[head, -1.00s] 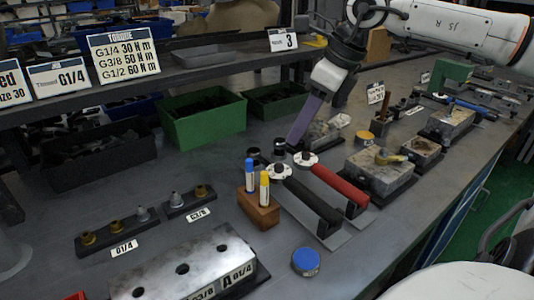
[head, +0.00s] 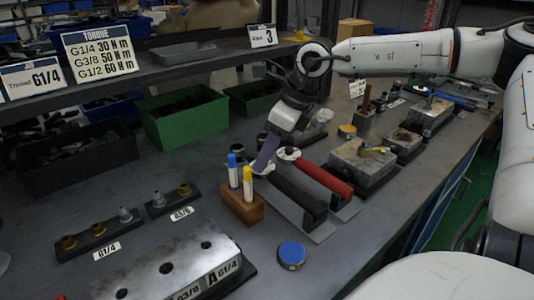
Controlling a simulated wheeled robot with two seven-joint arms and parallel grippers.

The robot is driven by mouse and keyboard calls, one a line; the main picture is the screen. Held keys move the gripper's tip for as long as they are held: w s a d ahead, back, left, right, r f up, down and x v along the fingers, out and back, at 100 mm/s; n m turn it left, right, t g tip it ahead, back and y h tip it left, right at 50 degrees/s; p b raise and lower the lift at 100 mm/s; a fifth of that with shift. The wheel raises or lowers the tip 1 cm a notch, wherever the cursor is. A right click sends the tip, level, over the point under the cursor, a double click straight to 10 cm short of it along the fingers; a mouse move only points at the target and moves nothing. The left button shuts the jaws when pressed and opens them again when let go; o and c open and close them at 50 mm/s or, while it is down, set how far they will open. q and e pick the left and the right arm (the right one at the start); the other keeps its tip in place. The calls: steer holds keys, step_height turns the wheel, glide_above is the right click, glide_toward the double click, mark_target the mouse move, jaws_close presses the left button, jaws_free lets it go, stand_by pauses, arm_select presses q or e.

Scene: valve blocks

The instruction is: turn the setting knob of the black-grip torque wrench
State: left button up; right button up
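The black-grip torque wrench (head: 296,195) lies on the bench on a grey plate, its white round dial end pointing to the back left. Beside it on the right lies a red-grip torque wrench (head: 325,178) with a similar white dial. My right gripper (head: 264,160) comes down from above at the dial end of the black-grip wrench. Its broad purple-grey finger covers part of that end, so the setting knob is largely hidden. I cannot tell whether it touches the knob or how far the fingers are apart. My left gripper is not in view.
A wooden block (head: 243,205) with a blue and a yellow marker stands close left of the wrench. A blue-topped round tin (head: 292,254) lies in front. Metal valve blocks (head: 362,162) stand to the right. A drilled steel block (head: 185,262) and a green bin (head: 185,116) are at left.

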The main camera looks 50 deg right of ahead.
jaws_close()
steer(key=shift+n, duration=0.3)
steer(key=n, duration=0.1)
steer(key=n+y, duration=0.1)
steer(key=n, duration=0.1)
steer(key=shift+w+d+n+g, duration=0.1)
steer(key=shift+d+n+g, duration=0.2)
steer(key=shift+g, duration=0.1)
steer(key=n+g+y+b, duration=0.1)
steer(key=n, duration=0.2)
steer(key=shift+w, duration=0.15)
steer(key=shift+w+n+g+b, duration=0.1)
steer(key=shift+n+g+b, duration=0.3)
steer(key=shift+n, duration=0.8)
